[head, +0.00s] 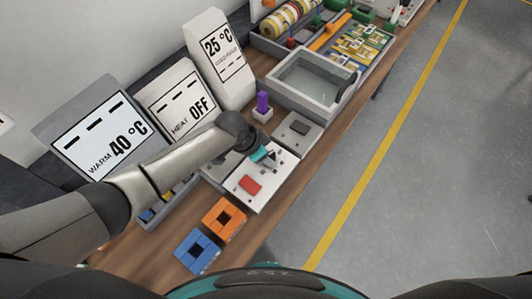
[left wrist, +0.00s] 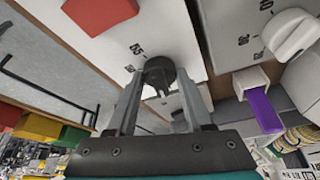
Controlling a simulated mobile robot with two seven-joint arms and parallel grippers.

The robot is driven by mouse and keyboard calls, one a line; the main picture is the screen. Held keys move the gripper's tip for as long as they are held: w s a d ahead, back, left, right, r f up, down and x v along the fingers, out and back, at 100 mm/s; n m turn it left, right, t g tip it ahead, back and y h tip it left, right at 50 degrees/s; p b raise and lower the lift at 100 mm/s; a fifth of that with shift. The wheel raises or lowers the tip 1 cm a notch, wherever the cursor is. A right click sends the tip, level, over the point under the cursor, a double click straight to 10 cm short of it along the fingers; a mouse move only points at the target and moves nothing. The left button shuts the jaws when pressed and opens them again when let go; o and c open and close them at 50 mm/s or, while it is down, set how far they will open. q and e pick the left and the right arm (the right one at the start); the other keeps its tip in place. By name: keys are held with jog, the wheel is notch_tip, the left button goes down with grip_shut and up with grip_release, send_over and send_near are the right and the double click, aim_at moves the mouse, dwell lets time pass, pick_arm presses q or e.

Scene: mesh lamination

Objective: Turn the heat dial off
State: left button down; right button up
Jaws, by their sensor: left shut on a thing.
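The heat dial (left wrist: 158,72) is a dark round knob on a white panel, which shows in the head view (head: 271,187) with a red square on it. My left gripper (left wrist: 160,92) has its two fingers around the knob, one on each side, and is shut on it. In the head view my left gripper (head: 265,156) reaches down onto the panel's far part and hides the dial. A white display (head: 183,100) behind the arm reads HEAT OFF. My right gripper is not in view.
Displays read WARM 40°C (head: 100,135) and 25°C (head: 220,55). A purple-topped holder (head: 262,104), a grey plate (head: 298,130) and a grey tray (head: 312,78) stand beyond the panel. Orange (head: 224,219) and blue (head: 197,251) square blocks lie nearer. Floor is free right of the table.

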pick_arm(q)
jog(key=shift+c, duration=1.5)
grip_release()
jog(key=shift+r, duration=0.1)
jog(key=p+v, duration=0.2)
jog(key=v, duration=1.3)
